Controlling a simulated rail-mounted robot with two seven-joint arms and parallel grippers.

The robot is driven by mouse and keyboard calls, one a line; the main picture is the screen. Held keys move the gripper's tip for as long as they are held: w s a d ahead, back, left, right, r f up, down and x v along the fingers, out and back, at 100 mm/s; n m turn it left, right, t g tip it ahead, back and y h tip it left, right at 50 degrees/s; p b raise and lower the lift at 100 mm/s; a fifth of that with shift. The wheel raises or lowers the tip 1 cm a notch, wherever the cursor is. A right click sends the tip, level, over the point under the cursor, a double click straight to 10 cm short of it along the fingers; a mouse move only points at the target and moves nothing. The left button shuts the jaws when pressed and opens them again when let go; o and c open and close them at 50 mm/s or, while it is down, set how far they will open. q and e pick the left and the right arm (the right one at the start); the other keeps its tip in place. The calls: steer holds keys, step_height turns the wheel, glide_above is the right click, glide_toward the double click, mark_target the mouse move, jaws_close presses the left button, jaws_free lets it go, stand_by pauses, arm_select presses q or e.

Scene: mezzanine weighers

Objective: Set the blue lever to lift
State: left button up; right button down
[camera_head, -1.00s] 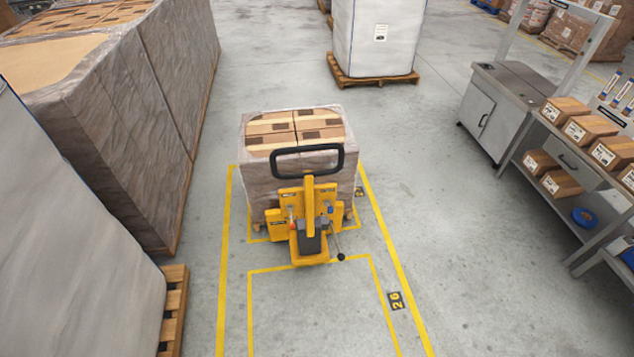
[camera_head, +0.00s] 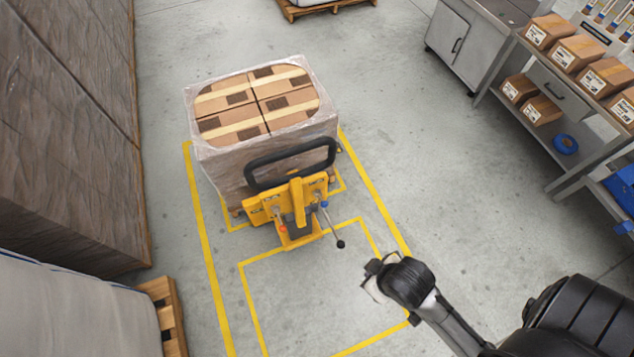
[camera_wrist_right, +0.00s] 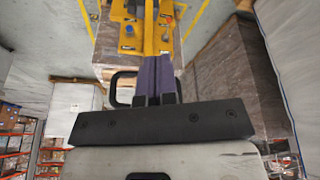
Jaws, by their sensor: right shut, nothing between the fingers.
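The yellow pallet truck (camera_head: 290,205) stands against a wrapped load of cartons (camera_head: 262,110), its black loop handle (camera_head: 289,160) upright. A small blue part (camera_head: 324,204), which looks like the blue lever, sits on the right of its yellow body; it also shows in the right wrist view (camera_wrist_right: 130,28). A thin rod with a black knob (camera_head: 340,243) slants down close to it; I cannot tell whether they are joined. The lever's setting is too small to read. My right gripper (camera_head: 370,279) is below and right of the knob, apart from it. Its purple fingers (camera_wrist_right: 154,75) are shut and empty.
Yellow floor lines (camera_head: 210,260) frame the truck. Tall wrapped stacks (camera_head: 65,150) and a wooden pallet (camera_head: 165,315) stand at left. At right is a steel bench (camera_head: 540,75) with cartons (camera_head: 578,53). The floor between truck and bench is clear.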

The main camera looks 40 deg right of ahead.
steer(key=m+g+y+b, duration=0.15)
steer(key=m+b, duration=0.35)
steer(key=b, duration=2.9)
glide_above(322, 201)
steer(key=s+d, duration=0.3)
steer(key=d, duration=0.2)
steer(key=s+d+x, duration=0.1)
steer(key=s+x, duration=0.1)
steer(key=x, duration=0.7)
steer(key=s+d+f+x, duration=0.1)
steer(key=d+x, duration=0.1)
steer(key=x, duration=0.6)
steer(key=shift+s+a+f+g, duration=0.15)
steer(key=shift+a+g, duration=0.1)
steer(key=shift+g, duration=0.2)
step_height(322, 201, down, 20)
steer(key=w+a+b, duration=0.2)
steer(key=b, duration=0.1)
steer(key=shift+w+a+b, duration=0.15)
steer(key=shift+a+b, duration=0.2)
steer(key=shift+a, duration=0.05)
